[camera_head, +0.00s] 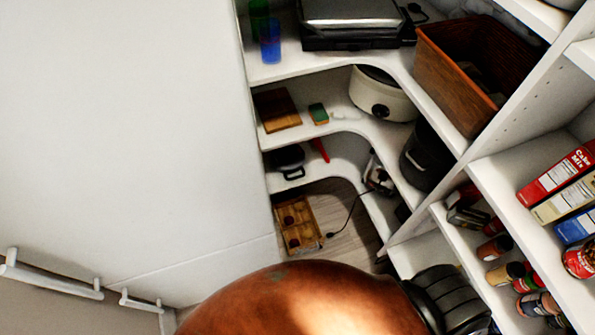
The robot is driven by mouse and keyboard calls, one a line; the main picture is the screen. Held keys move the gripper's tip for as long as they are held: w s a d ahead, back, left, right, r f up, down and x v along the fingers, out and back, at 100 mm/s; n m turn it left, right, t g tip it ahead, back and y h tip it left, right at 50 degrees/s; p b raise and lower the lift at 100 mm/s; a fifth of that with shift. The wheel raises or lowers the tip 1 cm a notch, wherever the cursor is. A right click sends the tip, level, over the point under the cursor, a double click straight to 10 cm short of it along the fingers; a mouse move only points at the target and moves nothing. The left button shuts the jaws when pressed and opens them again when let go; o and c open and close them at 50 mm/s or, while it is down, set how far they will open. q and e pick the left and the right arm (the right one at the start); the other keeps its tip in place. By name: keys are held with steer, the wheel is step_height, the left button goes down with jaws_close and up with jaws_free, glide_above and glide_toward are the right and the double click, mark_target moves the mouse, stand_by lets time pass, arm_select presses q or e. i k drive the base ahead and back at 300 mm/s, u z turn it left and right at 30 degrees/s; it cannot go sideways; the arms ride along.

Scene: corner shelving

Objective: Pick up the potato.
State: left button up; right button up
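A large brown, rounded, shiny thing, which looks like the potato (305,303), fills the bottom middle of the head view, very close to the camera. Its lower part is cut off by the frame. A dark, ridged finger of my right gripper (448,300) presses against its right side. The other finger is hidden or out of frame. The potato appears held up in front of the shelves. My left gripper is not in view.
White corner shelves hold a black grill (350,25), a blue cup (270,42), a white cooker (382,95) and a brown basket (450,90). Boxes (555,185) and jars (505,272) stand on the right shelves. A plain white panel (120,130) fills the left.

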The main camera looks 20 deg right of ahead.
mark_target(309, 233)
steer(key=z, duration=0.1)
steer(key=k, duration=0.9)
steer(key=z, duration=0.55)
